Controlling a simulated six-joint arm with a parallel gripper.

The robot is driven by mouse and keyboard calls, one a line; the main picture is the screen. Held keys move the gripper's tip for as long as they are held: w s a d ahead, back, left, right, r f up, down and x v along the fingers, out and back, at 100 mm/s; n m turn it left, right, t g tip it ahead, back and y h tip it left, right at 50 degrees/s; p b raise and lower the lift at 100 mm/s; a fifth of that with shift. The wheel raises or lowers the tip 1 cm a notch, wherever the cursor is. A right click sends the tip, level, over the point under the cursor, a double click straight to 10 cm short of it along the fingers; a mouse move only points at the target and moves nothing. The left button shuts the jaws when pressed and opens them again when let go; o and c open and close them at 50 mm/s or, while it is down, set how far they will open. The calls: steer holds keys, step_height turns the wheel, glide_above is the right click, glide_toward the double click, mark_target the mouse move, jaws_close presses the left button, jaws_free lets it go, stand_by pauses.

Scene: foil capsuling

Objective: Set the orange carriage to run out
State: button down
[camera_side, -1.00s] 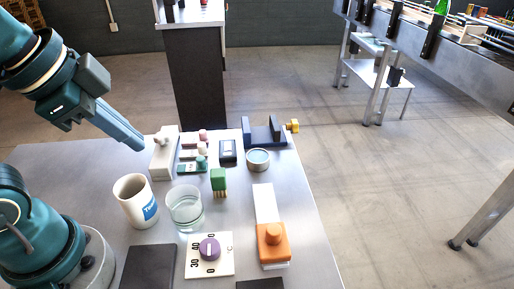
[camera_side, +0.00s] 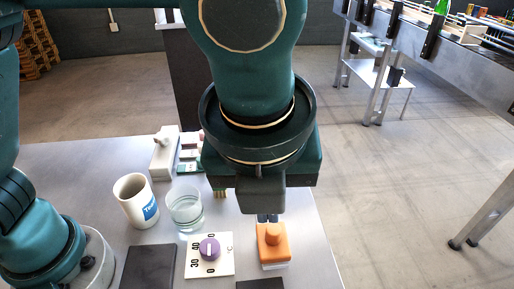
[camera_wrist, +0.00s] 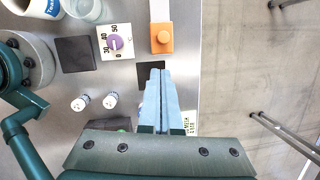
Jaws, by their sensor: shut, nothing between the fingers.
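The orange carriage (camera_side: 272,243) sits on a white rail near the table's right side, with a round knob on top. In the side view it is at the near end of the rail, and my arm hides the rail's far part. In the wrist view the carriage (camera_wrist: 161,38) is ahead of my fingertips, with the white rail (camera_wrist: 160,10) running beyond it. My gripper (camera_wrist: 158,72) is shut and empty, pointing toward the carriage with a gap between them.
A purple dial (camera_side: 209,248) on a white plate stands left of the carriage. A glass of water (camera_side: 185,208) and a white mug (camera_side: 136,200) stand further left. Dark pads (camera_side: 150,267) lie near the front. Two small vials (camera_wrist: 96,101) show in the wrist view.

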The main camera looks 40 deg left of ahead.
steer(key=shift+m, duration=0.7)
steer(key=s+d+f, duration=0.2)
steer(key=shift+s+d+f, duration=0.25)
steer(key=shift+s+f, duration=0.05)
steer(key=shift+s, duration=0.1)
glide_toward(272, 251)
steer(key=f, duration=0.1)
steer(key=s+d+f, duration=0.1)
steer(key=f, duration=0.1)
steer(key=s+f, duration=0.1)
steer(key=f, duration=0.1)
steer(key=shift+d+f, duration=0.15)
steer(key=shift+d, duration=0.05)
steer(key=w, duration=0.1)
steer(key=w+a, duration=0.1)
steer(key=shift+w+a, duration=0.25)
steer(key=shift+w, duration=0.15)
steer(key=shift+w+a, duration=0.2)
steer(key=shift+w, duration=0.15)
